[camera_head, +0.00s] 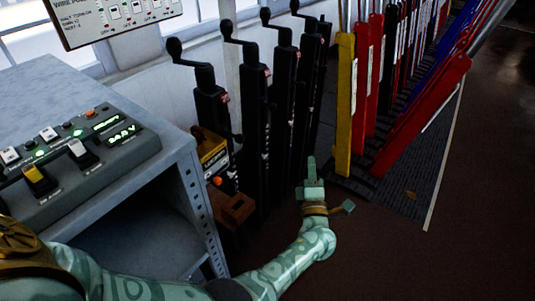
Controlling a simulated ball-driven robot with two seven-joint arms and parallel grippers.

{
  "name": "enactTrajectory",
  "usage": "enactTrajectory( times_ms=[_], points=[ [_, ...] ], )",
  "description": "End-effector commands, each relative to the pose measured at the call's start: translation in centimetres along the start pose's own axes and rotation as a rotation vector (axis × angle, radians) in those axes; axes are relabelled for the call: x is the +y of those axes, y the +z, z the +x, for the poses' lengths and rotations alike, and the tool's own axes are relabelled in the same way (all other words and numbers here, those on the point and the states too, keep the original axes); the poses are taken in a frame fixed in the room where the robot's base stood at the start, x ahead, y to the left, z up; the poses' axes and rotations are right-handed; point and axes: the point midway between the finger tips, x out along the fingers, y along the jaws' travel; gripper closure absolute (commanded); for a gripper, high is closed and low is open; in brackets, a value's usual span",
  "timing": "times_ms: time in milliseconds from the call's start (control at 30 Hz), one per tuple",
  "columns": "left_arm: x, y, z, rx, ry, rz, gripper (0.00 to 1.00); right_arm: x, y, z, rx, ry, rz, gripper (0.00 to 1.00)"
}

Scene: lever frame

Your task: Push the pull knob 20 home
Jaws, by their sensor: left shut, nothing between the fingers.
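Pull knob 20 cannot be told apart for certain in the head view. Several black upright posts with crank handles (255,130) stand in a row at the centre, with small knobs on their sides; their numbers are too small to read. My left gripper (311,163) is shut and empty, its fingers pointing up and away. In the picture it is just right of the lower part of the black posts and left of the yellow lever's foot. I cannot tell whether it touches anything. My right gripper is not in view.
A yellow lever (344,110) and several red, black and blue levers stand at the right; one red lever (420,115) leans over. A grey desk (60,85) with a control panel (85,155) is at the left. Brown floor (480,190) is open at the lower right.

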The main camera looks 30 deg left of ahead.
Motion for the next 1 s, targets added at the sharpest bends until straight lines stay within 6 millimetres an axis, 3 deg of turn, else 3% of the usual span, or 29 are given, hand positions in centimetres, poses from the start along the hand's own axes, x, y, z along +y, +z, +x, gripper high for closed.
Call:
enactTrajectory(
  times_ms=[233,500,767,1000],
  points=[
    [1.9,-2.7,2.3,0.384,0.211,-0.505,1.0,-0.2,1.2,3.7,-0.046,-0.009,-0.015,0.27],
    [1.0,-5.1,1.0,0.83,0.481,-1.069,1.0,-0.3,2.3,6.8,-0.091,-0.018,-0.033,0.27],
    [1.2,-6.6,1.4,0.91,0.539,-1.165,1.0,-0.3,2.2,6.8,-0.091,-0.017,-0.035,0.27],
    [0.8,-10.7,4.1,0.907,0.538,-1.159,1.0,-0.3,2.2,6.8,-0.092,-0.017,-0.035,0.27]
  ],
)
